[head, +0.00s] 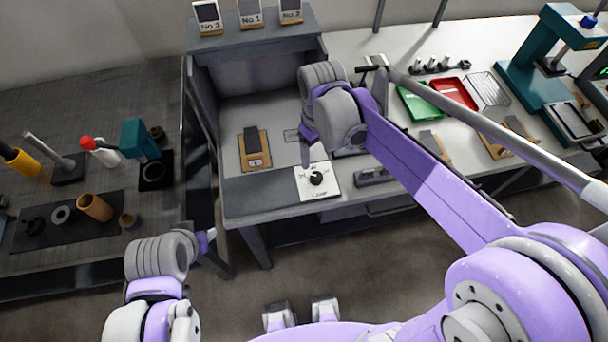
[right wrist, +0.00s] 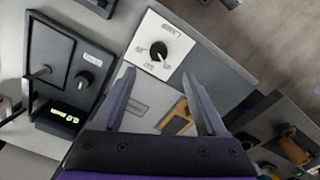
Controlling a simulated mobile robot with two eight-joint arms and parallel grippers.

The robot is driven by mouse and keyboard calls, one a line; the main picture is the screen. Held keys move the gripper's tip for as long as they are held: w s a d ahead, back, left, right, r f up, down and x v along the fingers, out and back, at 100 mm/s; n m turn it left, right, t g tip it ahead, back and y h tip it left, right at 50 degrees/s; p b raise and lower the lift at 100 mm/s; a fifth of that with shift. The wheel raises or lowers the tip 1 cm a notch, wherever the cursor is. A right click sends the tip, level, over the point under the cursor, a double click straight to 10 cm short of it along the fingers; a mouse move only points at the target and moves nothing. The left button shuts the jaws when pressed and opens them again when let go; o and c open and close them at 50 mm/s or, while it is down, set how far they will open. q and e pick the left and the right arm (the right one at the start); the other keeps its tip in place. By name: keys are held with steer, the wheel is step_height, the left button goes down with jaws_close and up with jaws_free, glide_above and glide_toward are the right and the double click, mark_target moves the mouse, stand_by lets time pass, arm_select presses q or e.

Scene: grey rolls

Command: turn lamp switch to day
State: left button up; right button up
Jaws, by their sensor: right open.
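The lamp switch is a white plate with a round black knob (head: 316,178) at the front edge of the grey booth. In the right wrist view, the knob (right wrist: 158,51) has a white pointer mark, and small lettering around it is too blurred to read surely. My right gripper (head: 306,152) hangs just behind the plate in the head view. In the right wrist view, its fingers (right wrist: 158,76) are apart and empty, with the knob beyond and between their tips, apparently not touched. My left gripper (head: 207,238) is low at the left, away from the switch; its jaws are unclear.
A black panel with a knob and green display (right wrist: 65,75) is near the gripper. Green (head: 420,100) and red (head: 454,93) trays stand on the right bench.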

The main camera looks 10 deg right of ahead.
mark_target(317, 176)
steer(key=f, duration=0.5)
steer(key=f+b, duration=0.1)
steer(key=f, duration=0.4)
steer(key=shift+d+f, duration=0.2)
steer(key=shift+f, duration=0.05)
jaws_close()
